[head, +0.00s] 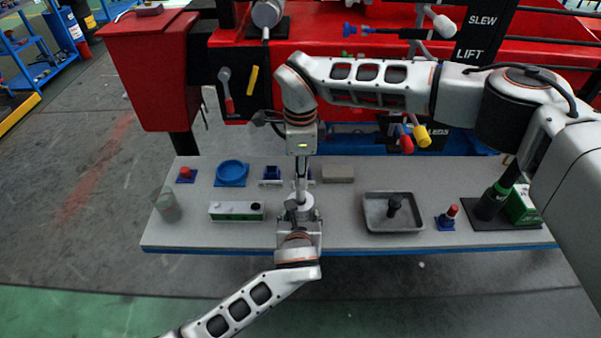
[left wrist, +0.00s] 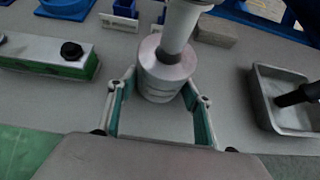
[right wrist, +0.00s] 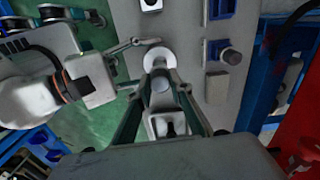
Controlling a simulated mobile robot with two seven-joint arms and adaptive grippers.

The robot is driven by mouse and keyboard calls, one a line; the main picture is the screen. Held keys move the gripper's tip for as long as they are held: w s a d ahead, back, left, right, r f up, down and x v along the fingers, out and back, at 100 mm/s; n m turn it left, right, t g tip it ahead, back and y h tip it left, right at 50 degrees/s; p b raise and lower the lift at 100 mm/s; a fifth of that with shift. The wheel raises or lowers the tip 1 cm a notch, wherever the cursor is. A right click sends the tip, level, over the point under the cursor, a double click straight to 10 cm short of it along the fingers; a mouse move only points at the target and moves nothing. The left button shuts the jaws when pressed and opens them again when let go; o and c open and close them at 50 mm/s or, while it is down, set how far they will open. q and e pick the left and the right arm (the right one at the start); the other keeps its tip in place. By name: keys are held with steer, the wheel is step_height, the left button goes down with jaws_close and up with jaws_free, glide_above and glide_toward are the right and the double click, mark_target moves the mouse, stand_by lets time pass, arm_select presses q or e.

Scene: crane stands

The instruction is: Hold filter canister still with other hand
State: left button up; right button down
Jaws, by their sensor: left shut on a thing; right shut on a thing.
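The filter canister (head: 299,210) looks like a short grey cylinder with a rounded top, upright near the front middle of the bench. In the left wrist view the canister (left wrist: 163,78) stands between the two fingers of my left gripper (left wrist: 161,97), which is shut on it from the front. A pale shaft (left wrist: 182,25) rises from the canister's top through a narrower dark neck. My right gripper (head: 301,190) points down from above and is shut on this shaft, over the canister. In the right wrist view its fingers (right wrist: 160,88) close together there; the exact contact is hidden.
A green-and-white box (head: 236,211) lies left of the canister, and a grey tray (head: 393,226) with a dark part stands right. Behind are a blue round dish (head: 232,172) and a grey block (head: 338,173). The red machine (head: 400,140) stands beyond the bench (head: 350,243).

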steer(key=shift+f, duration=2.95)
steer(key=c, duration=1.7)
jaws_free()
steer(key=shift+f, duration=0.1)
steer(key=shift+r, duration=2.55)
step_height(320, 180, up, 12)
arm_select(q)
steer(key=o, duration=1.4)
